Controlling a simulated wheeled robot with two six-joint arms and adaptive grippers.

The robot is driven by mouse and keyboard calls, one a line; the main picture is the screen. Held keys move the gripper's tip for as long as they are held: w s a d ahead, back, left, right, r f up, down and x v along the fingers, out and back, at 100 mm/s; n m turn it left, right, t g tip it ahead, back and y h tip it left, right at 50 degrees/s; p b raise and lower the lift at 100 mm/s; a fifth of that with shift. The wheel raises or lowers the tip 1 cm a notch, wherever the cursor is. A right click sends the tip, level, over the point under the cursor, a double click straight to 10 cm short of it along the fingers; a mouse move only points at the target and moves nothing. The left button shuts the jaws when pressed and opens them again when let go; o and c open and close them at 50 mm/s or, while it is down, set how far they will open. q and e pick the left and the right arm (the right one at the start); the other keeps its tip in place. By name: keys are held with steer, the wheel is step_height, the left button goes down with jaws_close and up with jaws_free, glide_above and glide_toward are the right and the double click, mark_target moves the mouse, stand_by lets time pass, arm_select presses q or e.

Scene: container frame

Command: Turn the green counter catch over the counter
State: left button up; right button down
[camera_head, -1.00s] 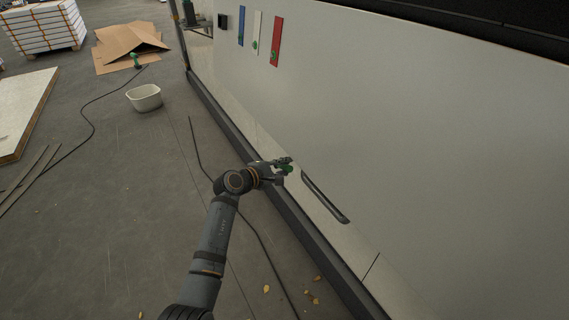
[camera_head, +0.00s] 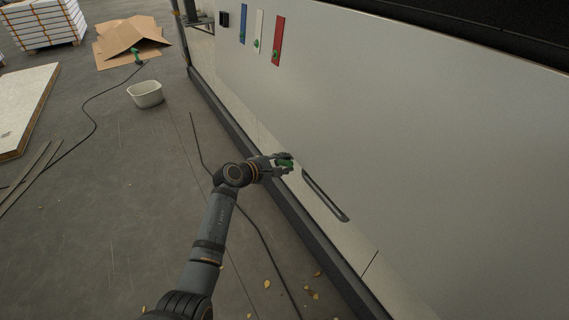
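The green counter catch (camera_head: 285,163) is small and sits low on the pale wall panel, just up and left of a long dark slot. My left gripper (camera_head: 284,164) reaches it from the left, with one finger above and one below the green piece. The fingers appear closed on it and hide part of it, so its exact angle is hard to tell. My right gripper is not in view.
A dark recessed slot (camera_head: 325,195) runs beside the catch. Blue (camera_head: 242,24), white (camera_head: 258,31) and red (camera_head: 278,40) plates with green knobs are farther along the panel. A white tub (camera_head: 145,94) and a black cable lie on the floor.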

arm_select(q)
steer(key=shift+o, duration=0.5)
step_height(320, 180, down, 4)
steer(key=m+t+b, duration=0.4)
steer(key=m+b, duration=0.1)
steer(key=b, duration=0.7)
steer(key=d+r+p+v, duration=0.1)
steer(key=r+p+v, duration=0.15)
steer(key=v, duration=0.85)
steer(key=s+a+f+m+g+y+p, duration=0.1)
steer(key=s+a+f+m+y+p, duration=0.1)
steer(key=f+m+p, duration=0.4)
steer(key=s+a+f+m+y+p, duration=0.3)
steer(key=s+a+f+m+p, duration=0.2)
steer(key=m, duration=0.9)
steer(key=s+a+f+m+g+y+p, duration=0.1)
steer(key=s+a+f+m+p, duration=0.3)
steer(key=f+m+p, duration=0.5)
steer(key=shift+s+a+f+m+g+y, duration=0.2)
steer(key=shift+s+f+m+g+y, duration=0.15)
steer(key=shift+s+m+y, duration=0.65)
